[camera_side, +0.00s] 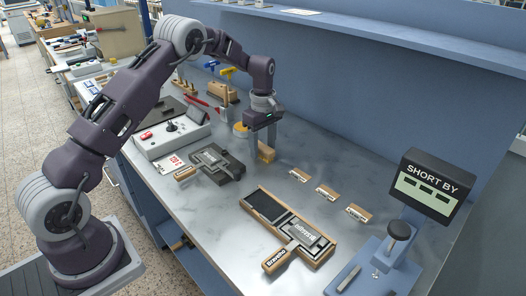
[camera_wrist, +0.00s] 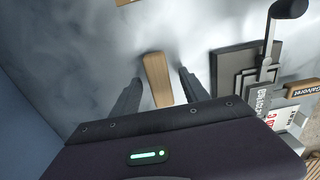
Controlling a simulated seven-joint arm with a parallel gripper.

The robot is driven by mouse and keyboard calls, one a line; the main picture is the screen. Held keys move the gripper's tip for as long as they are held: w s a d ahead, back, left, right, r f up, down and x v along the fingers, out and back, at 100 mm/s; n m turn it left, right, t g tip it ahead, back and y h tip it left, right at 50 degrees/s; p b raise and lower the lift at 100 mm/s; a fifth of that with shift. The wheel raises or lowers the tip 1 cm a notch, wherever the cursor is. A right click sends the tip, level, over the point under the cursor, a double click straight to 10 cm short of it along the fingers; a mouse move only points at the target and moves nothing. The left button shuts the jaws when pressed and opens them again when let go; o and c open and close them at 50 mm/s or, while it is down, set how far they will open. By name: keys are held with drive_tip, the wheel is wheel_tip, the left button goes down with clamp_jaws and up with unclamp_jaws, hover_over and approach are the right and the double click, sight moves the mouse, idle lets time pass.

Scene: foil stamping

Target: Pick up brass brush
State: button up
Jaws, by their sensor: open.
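A wooden piece (camera_wrist: 157,80), seemingly the brass brush's handle, lies on the metal bench between my fingers in the wrist view. In the side view a wooden piece (camera_side: 266,153) shows just below my gripper (camera_side: 264,138). No bristles can be made out, as the lower part is hidden behind the gripper body. My gripper also shows in the wrist view (camera_wrist: 157,92), its two fingers apart, one on each side of the wood, with a gap on both sides. Whether the fingertips reach down to bench level is hard to tell.
A dark press plate with a handle (camera_side: 222,165) and a grey control box (camera_side: 170,135) stand to the left. Several small wood-backed labels, including one (camera_side: 326,192), lie to the right. A wooden tray (camera_side: 247,208) and a display reading "SHORT BY" (camera_side: 433,187) stand nearer the front.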

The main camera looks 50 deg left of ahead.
sight(263, 146)
drive_tip(key=shift+f, duration=0.4)
clamp_jaws()
drive_tip(key=shift+r, duration=0.1)
wheel_tip(263, 146, up, 10)
drive_tip(key=shift+f, duration=0.1)
